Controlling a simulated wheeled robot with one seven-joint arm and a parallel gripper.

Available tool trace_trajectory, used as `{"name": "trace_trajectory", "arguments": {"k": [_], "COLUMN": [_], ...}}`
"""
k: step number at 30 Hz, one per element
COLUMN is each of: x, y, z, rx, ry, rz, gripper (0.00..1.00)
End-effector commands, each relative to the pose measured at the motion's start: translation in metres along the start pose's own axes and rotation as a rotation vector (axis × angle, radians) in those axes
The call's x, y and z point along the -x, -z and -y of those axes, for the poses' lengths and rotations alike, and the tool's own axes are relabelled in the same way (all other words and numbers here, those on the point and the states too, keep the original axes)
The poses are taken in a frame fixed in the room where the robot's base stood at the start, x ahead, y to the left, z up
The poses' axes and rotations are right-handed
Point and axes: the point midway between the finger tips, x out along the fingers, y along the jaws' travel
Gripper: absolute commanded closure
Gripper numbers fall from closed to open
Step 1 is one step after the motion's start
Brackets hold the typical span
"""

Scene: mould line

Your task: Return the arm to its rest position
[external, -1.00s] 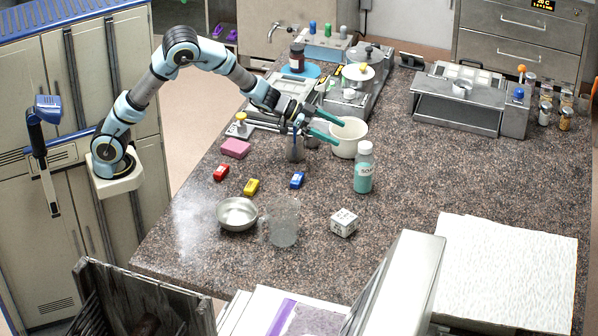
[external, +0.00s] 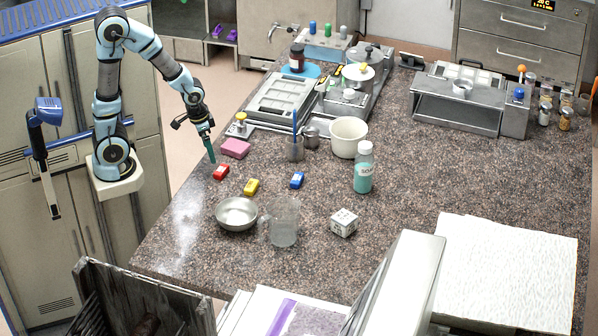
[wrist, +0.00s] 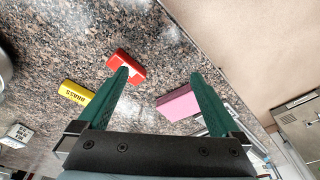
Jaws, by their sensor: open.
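My gripper (external: 210,150) hangs fingers-down over the left edge of the granite counter, just above and left of the red block (external: 221,172). In the wrist view my gripper (wrist: 160,82) has its two green fingers spread wide with nothing held between them. The red block (wrist: 126,66) shows beyond the left fingertip and the pink block (wrist: 178,103) shows between the fingers, near the right one.
Floor shows left of the counter.

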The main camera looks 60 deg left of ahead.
Motion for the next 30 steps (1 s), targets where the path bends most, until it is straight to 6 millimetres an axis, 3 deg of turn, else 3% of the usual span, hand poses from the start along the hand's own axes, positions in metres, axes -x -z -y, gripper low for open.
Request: {"name": "trace_trajectory", "arguments": {"k": [1, 3, 10, 20, 24, 30], "x": [-0.003, 0.017, 0.053, 0.121, 0.131, 0.130], "y": [-0.017, -0.012, -0.004, 0.008, 0.009, 0.009], "z": [-0.005, -0.004, -0.004, -0.003, -0.003, -0.003], "rx": [0.008, 0.007, 0.007, 0.007, 0.007, 0.007], "ry": [-0.012, -0.012, -0.011, -0.010, -0.010, -0.010], "rz": [0.034, 0.033, 0.032, 0.030, 0.030, 0.030], "gripper": [0.00, 0.00, 0.00, 0.00, 0.00, 0.00]}}
